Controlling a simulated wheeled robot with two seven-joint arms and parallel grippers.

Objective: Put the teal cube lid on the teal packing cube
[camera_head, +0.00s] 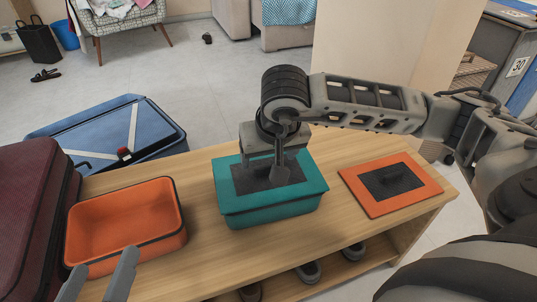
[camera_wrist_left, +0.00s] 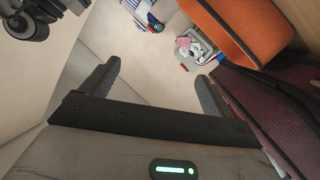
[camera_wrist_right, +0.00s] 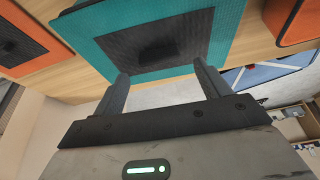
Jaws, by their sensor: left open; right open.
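The teal cube lid (camera_head: 308,180), with a dark mesh panel in its middle, lies over the top of the teal packing cube (camera_head: 275,214) on the wooden bench. Its edges stick out slightly past the cube's walls. My right gripper (camera_head: 264,168) is open above the lid and hides part of its far side and mesh. In the right wrist view the teal lid (camera_wrist_right: 216,45) lies beyond the open fingers; I cannot tell whether they touch it. My left gripper (camera_head: 98,282) is open and empty at the front left, near the orange cube.
An open orange cube (camera_head: 124,222) stands on the bench (camera_head: 190,245) at left, beside a maroon suitcase (camera_head: 28,215). An orange lid with dark mesh (camera_head: 412,199) lies flat at right. A blue suitcase (camera_head: 110,135) lies behind. Shoes (camera_head: 309,272) sit on the lower shelf.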

